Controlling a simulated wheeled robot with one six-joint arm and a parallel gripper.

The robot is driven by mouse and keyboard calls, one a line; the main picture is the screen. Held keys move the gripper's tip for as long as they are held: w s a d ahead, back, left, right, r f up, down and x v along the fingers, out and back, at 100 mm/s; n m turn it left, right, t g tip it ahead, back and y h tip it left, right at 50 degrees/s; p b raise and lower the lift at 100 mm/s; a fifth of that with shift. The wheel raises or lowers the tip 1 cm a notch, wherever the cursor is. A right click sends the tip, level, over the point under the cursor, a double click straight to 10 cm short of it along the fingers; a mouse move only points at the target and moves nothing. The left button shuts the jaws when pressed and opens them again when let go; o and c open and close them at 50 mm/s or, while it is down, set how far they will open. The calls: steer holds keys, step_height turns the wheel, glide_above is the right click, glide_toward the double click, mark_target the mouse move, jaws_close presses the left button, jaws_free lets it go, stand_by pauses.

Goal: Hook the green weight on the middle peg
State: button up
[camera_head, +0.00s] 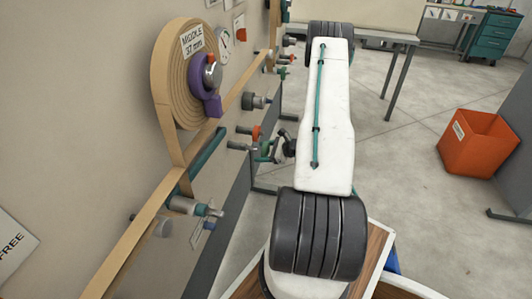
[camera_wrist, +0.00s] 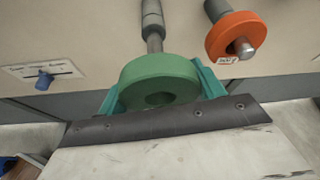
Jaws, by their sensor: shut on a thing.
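The green weight (camera_wrist: 160,73), a thick ring with a central hole, sits between the two teal fingers of my gripper (camera_wrist: 158,86) in the wrist view. The gripper is shut on it. A grey peg (camera_wrist: 153,28) comes from the panel straight behind the ring. The ring's rim hides where the peg ends, so I cannot tell whether it enters the hole. In the head view my gripper (camera_head: 268,148) is small and beside the wall pegs, and the weight is hard to make out there.
An orange weight (camera_wrist: 236,35) hangs on the peg just right of the green one. A blue-knobbed slider plate (camera_wrist: 42,74) is on the panel at left. The large tan spiral roll (camera_head: 180,90) is on the wall. An orange bin (camera_head: 478,142) stands on open floor at right.

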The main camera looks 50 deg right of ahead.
mark_target(247, 149)
steer(key=shift+w+a, duration=0.45)
steer(key=shift+w, duration=0.6)
steer(key=shift+w+a, duration=0.4)
steer(key=shift+w, duration=0.6)
steer(key=shift+w+a, duration=0.45)
steer(key=shift+w, duration=0.6)
steer(key=shift+w+f, duration=0.15)
steer(key=o, duration=1.8)
steer(key=v, duration=0.7)
steer(key=shift+s, duration=0.35)
